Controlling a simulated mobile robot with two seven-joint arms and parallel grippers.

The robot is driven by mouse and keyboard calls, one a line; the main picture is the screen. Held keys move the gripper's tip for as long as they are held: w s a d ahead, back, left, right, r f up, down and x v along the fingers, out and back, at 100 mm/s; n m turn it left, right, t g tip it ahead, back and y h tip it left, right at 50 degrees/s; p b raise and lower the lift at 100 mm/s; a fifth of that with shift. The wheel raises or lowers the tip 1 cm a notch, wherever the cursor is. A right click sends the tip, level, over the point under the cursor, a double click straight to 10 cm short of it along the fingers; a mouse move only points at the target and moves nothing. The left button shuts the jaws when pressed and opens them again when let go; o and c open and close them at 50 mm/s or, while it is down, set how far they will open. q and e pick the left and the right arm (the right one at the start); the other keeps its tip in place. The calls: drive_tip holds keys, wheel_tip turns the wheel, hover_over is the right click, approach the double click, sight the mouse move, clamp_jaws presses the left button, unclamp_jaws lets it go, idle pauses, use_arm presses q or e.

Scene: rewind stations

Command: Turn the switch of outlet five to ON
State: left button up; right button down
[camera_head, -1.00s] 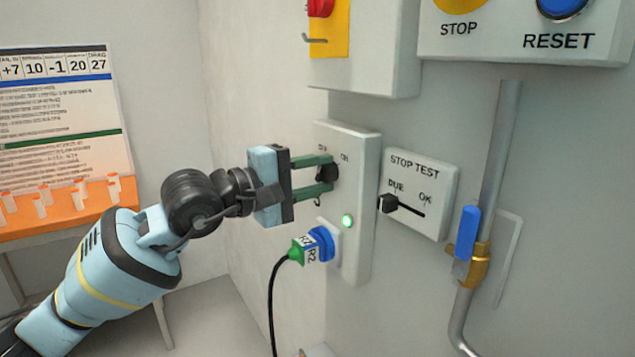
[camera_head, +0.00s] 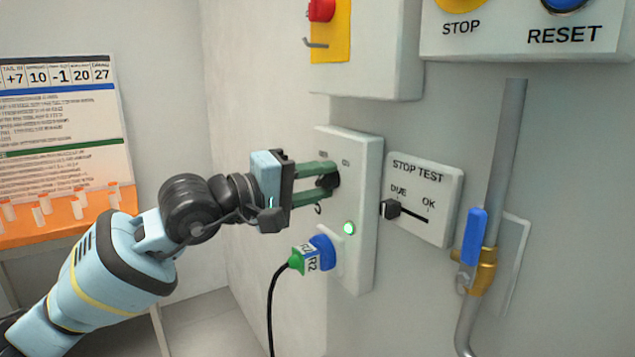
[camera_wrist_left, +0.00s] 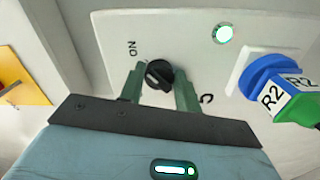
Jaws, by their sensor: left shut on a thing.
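The outlet panel (camera_head: 361,200) is a pale upright box on the wall with a black rotary switch knob (camera_head: 329,181) near its top. My left gripper (camera_head: 322,182) has its two green fingers on either side of the knob and is shut on it. The wrist view shows the knob (camera_wrist_left: 158,74) between the fingertips, with the ON label (camera_wrist_left: 132,48) beside it. Which label the knob points to is hard to tell. A green lamp (camera_head: 349,228) glows below the knob. A blue plug (camera_head: 323,247) with a green end marked R2 sits in the panel. My right gripper is not in view.
A STOP TEST box (camera_head: 440,205) with a black slider is to the right of the panel. Beyond it are a grey pipe (camera_head: 505,150) and a blue-handled valve (camera_head: 474,237). A black cable (camera_head: 271,310) hangs below the plug. An orange shelf (camera_head: 65,220) stands at left.

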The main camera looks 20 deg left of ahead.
use_arm(q)
drive_tip(key=o, duration=0.7)
drive_tip(key=shift+o, duration=1.3)
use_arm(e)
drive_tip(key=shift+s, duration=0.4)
use_arm(q)
drive_tip(key=b+v, duration=0.1)
drive_tip(key=v, duration=0.6)
drive_tip(key=shift+s+a, duration=0.25)
drive_tip(key=shift+s, duration=0.1)
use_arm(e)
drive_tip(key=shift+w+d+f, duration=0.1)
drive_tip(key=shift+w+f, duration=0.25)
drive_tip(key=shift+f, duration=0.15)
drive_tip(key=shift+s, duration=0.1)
